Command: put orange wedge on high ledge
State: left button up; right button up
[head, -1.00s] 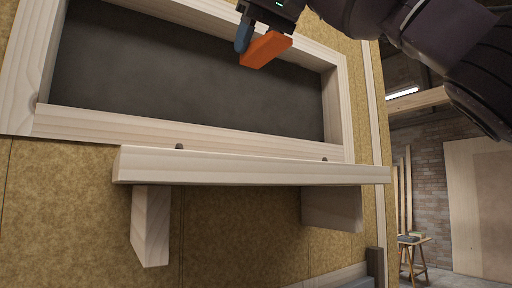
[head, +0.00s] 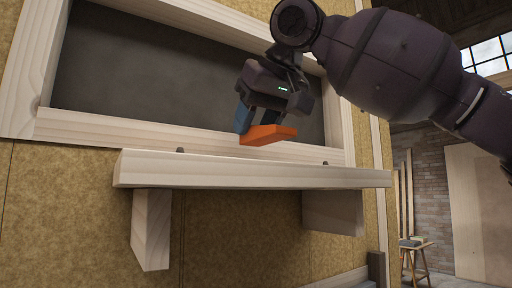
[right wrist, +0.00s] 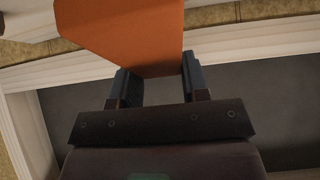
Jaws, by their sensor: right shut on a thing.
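The orange wedge (head: 268,134) is held by my right gripper (head: 248,124), just above the high ledge. In the right wrist view the wedge (right wrist: 135,38) sits between the two blue-grey fingers of the gripper (right wrist: 155,85). The ledge (head: 250,171) is a pale wooden shelf on two wooden brackets, below a framed dark opening. A small gap seems to show between wedge and ledge top; the ledge's top surface is hidden from this low angle. My left gripper is not in view.
The wooden frame (head: 90,124) around the dark recess (head: 150,70) stands right behind the ledge. Two small dark pegs (head: 180,150) stick up at the ledge's back. Brackets (head: 151,228) hang below. A stool (head: 415,258) stands far off at right.

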aim_at(257, 144)
jog(key=shift+f, duration=2)
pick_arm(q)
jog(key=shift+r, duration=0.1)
pick_arm(e)
jog(key=shift+f, duration=0.1)
jog(key=o, duration=1)
jog(key=shift+f, duration=0.1)
jog(key=shift+r, duration=0.2)
jog(key=shift+s+d+r, duration=0.1)
jog(key=shift+s+r, duration=0.1)
pick_arm(q)
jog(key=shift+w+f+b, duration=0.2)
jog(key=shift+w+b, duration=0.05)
jog(key=shift+b, duration=0.35)
pick_arm(e)
jog(key=v, duration=1.1)
jog(key=shift+s+d, duration=0.1)
jog(key=shift+s, duration=0.1)
